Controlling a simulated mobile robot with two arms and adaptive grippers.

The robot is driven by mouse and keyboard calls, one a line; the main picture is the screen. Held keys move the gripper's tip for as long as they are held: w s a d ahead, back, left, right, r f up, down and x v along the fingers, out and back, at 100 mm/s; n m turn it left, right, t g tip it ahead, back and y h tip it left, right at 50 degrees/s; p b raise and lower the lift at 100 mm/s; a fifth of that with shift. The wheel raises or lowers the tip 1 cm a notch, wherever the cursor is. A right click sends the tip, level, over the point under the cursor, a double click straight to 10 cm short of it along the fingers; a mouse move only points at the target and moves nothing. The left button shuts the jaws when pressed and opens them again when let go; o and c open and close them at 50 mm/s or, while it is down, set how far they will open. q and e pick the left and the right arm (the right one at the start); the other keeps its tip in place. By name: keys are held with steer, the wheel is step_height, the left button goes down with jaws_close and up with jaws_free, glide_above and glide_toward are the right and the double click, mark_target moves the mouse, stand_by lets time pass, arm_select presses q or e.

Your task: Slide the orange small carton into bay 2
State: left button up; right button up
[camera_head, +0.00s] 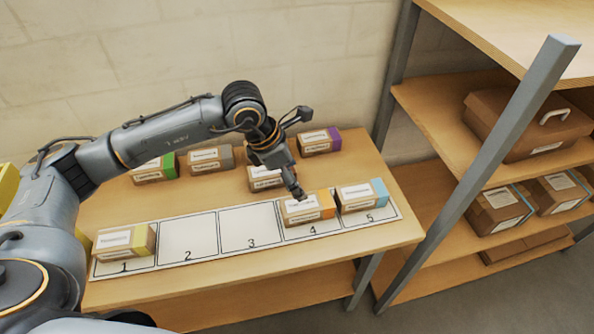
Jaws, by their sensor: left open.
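The orange small carton (308,209), brown with an orange end and a white label, sits in bay 4 of the numbered white strip. Bay 2 (188,240) is empty. My left gripper (302,153) is open and empty, above and behind the orange carton. Its lower finger overlaps the carton's top back edge in the picture; I cannot tell whether they touch. My right gripper is not in view.
A yellow-ended carton (125,241) sits in bay 1 and a blue-ended carton (361,196) in bay 5, close beside the orange one. Bay 3 (250,228) is empty. Several cartons, including a purple-ended one (319,141), stand along the back. Shelves are at right.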

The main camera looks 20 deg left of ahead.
mark_target(292, 206)
arm_select(q)
steer(key=p+x, duration=0.2)
steer(key=x, duration=1.1)
steer(key=shift+d+f, duration=0.2)
steer(key=c, duration=1.3)
steer(key=shift+s+a+p, duration=0.3)
steer(key=shift+s+a, duration=0.45)
steer(key=shift+a, duration=0.35)
steer(key=shift+s+a+p, duration=0.25)
steer(key=shift+s+a, duration=0.5)
steer(key=shift+a, duration=0.35)
steer(key=shift+c, duration=0.2)
steer(key=shift+s+a, duration=0.55)
steer(key=shift+a, duration=0.3)
steer(key=shift+s+a, duration=0.6)
steer(key=shift+a, duration=0.3)
steer(key=shift+s+a, duration=1.45)
steer(key=shift+a, duration=0.6)
steer(key=shift+s+a, duration=1.4)
steer(key=shift+a, duration=0.7)
steer(key=shift+s+a, duration=1.45)
steer(key=shift+a, duration=0.6)
steer(key=shift+s+a, duration=0.8)
steer(key=shift+a, duration=0.3)
steer(key=shift+s+a, duration=0.8)
steer(key=shift+a, duration=0.35)
steer(key=o, duration=1.3)
